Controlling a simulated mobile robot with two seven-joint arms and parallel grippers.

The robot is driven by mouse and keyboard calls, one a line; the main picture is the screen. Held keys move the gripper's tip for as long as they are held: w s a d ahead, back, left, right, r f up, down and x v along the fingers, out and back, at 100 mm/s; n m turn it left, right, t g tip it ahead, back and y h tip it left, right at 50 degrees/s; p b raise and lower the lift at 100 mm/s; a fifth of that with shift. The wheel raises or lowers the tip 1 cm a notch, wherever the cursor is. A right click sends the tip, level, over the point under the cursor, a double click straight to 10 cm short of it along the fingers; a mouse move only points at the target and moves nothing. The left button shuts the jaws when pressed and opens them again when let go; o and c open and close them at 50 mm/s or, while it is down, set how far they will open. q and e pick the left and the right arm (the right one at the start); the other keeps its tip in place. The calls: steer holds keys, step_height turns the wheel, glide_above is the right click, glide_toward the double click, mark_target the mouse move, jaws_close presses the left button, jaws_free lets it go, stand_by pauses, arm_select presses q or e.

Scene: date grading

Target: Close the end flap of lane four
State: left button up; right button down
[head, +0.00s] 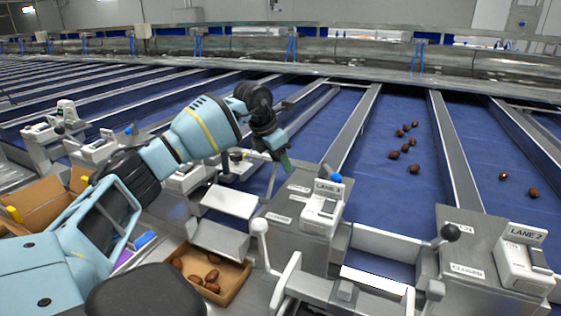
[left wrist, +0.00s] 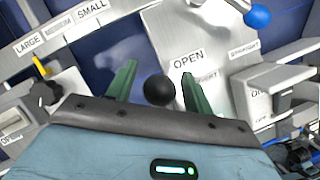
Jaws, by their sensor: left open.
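My left gripper (head: 280,158) hangs over the left part of the lane ends, left of the unit whose label appears to read LANE 3. In the left wrist view its two green fingers (left wrist: 160,92) are apart, with a black ball knob (left wrist: 159,90) showing between them. I cannot tell whether they touch it. An OPEN label (left wrist: 187,60) is on the grey plate beside the knob. No lane four label is readable. A sloping metal plate (head: 220,239) leads down to a cardboard box (head: 237,283) holding several dates. My right gripper is not in view.
The LANE 2 unit (head: 525,260) and a black-knobbed lever (head: 450,232) stand at right. A white-knobbed lever (head: 258,228) rises by the box. Several dates (head: 406,147) lie on a blue lane. The wrist view also shows a blue ball (left wrist: 257,17) and a dark dial (left wrist: 43,93).

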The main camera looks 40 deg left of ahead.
arm_select(q)
steer(key=shift+w+f, duration=0.2)
steer(key=shift+f, duration=0.15)
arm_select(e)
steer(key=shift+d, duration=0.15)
arm_select(q)
steer(key=shift+c, duration=0.4)
jaws_close()
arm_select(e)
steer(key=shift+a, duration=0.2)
